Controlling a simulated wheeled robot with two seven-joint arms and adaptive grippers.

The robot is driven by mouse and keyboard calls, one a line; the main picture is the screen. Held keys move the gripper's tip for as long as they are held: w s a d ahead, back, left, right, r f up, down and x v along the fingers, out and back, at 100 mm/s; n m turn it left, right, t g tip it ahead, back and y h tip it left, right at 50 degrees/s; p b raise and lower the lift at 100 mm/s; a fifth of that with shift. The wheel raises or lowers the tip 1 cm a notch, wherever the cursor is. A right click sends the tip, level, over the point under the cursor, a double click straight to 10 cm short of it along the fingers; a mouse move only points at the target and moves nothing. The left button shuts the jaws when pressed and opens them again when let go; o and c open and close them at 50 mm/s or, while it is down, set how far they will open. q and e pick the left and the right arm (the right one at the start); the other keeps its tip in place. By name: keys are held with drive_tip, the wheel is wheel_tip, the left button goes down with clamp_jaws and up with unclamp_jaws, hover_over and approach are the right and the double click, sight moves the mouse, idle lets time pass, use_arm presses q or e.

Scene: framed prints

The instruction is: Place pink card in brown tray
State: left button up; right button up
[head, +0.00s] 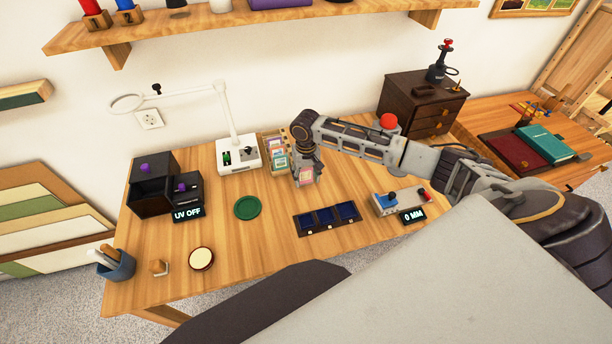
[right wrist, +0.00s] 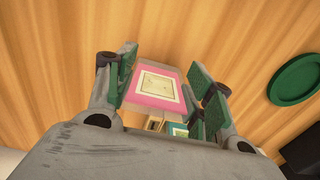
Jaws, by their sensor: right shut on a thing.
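The pink card (head: 305,176), with a pink border, a white inner mat and a pale yellow picture, is held by my right gripper (head: 304,168) above the middle of the wooden table. In the right wrist view the pink card (right wrist: 156,88) sits between the green-padded fingers, which are shut on it. A flat dark reddish-brown tray (head: 508,153) lies on the side table at the right, well away from the gripper. It looks empty. My left gripper is not in view.
A rack (head: 268,143) with several cards stands just left of my right gripper. A white lamp (head: 238,152), green disc (head: 247,207) and dark blue-celled panel (head: 327,218) lie around it. A teal tray (head: 546,143) adjoins the brown one.

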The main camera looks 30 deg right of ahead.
drive_tip(key=o, duration=1)
drive_tip(key=shift+r, duration=6.05)
drive_tip(key=shift+o, duration=0.5)
